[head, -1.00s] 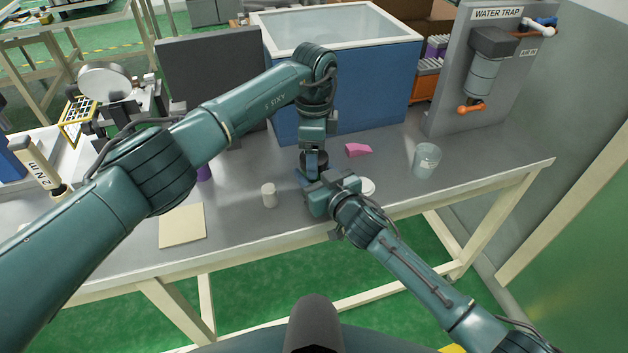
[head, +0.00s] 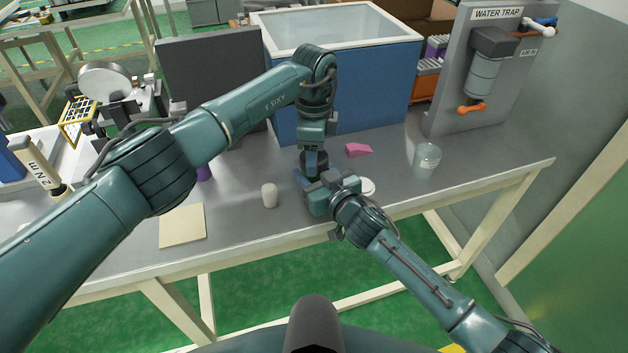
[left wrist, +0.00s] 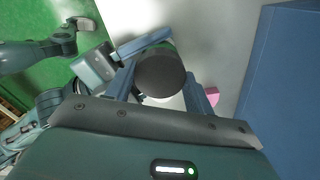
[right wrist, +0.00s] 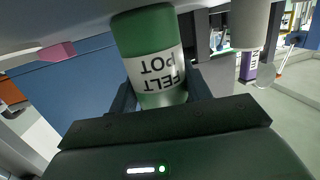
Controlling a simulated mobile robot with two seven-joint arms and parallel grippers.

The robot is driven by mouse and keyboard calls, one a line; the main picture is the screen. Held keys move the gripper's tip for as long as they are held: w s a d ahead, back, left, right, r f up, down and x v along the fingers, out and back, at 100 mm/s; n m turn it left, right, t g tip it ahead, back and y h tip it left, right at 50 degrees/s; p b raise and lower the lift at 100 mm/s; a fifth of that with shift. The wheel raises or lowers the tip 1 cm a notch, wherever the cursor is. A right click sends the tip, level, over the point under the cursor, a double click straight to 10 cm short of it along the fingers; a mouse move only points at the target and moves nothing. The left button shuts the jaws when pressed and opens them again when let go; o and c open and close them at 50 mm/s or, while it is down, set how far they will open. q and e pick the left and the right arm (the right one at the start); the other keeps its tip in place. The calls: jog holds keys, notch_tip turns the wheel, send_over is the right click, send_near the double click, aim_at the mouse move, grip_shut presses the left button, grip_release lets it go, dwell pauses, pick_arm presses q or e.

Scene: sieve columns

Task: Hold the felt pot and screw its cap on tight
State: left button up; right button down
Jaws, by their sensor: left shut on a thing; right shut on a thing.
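The felt pot (right wrist: 153,62) is a green cylinder with a white label reading FELT POT, upside down in the right wrist view. My right gripper (right wrist: 160,98) is shut on its sides; in the head view this gripper (head: 312,198) is low over the table and hides most of the pot. The cap (left wrist: 160,76) is a dark round disc in the left wrist view, also visible in the head view (head: 315,158). My left gripper (left wrist: 160,88) points down from above with its fingers shut on the cap's sides. The join between cap and pot is hidden.
A white cylinder (head: 269,195) stands left of the grippers. A pink block (head: 358,150), a white disc (head: 367,187) and a clear beaker (head: 427,160) are to the right. A blue tank (head: 345,85) stands behind. A beige sheet (head: 182,226) lies at the left front.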

pick_arm(q)
jog(key=m, duration=0.5)
jog(key=shift+m, duration=0.4)
jog(key=m, duration=0.8)
jog(key=shift+m, duration=0.4)
jog(key=m, duration=1)
jog(key=shift+m, duration=0.4)
jog(key=m, duration=0.6)
jog(key=shift+f+m, duration=0.1)
jog(key=shift+m, duration=0.2)
jog(key=m, duration=1)
jog(key=o, duration=1.1)
